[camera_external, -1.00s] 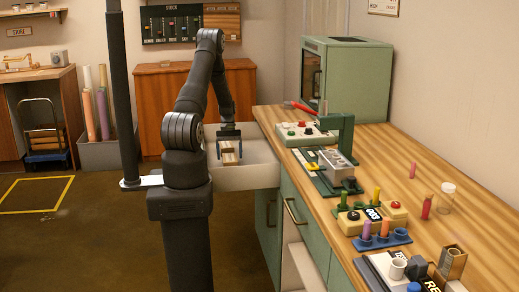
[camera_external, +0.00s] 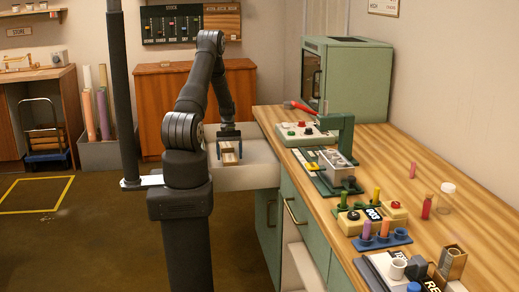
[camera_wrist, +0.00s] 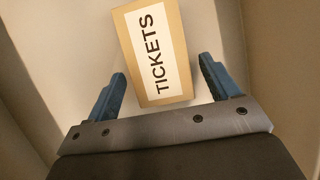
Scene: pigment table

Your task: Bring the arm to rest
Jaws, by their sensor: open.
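My gripper (camera_external: 229,147) hangs over the pulled-out pale drawer (camera_external: 245,178) at the left end of the workbench. In the wrist view my gripper (camera_wrist: 163,88) shows two blue fingers spread apart, with nothing clamped between them. A tan box with a white label reading TICKETS (camera_wrist: 155,50) lies in the drawer just ahead of the fingertips. The same box (camera_external: 230,158) shows below the gripper in the external view. Whether the fingers touch it is hard to tell.
The wooden workbench (camera_external: 440,180) runs along the right. It holds a green cabinet (camera_external: 358,80), a green press (camera_external: 345,135), a control box with buttons (camera_external: 305,132), a peg rack (camera_external: 383,240) and small bottles. A dark upright post (camera_external: 122,90) stands left of my arm.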

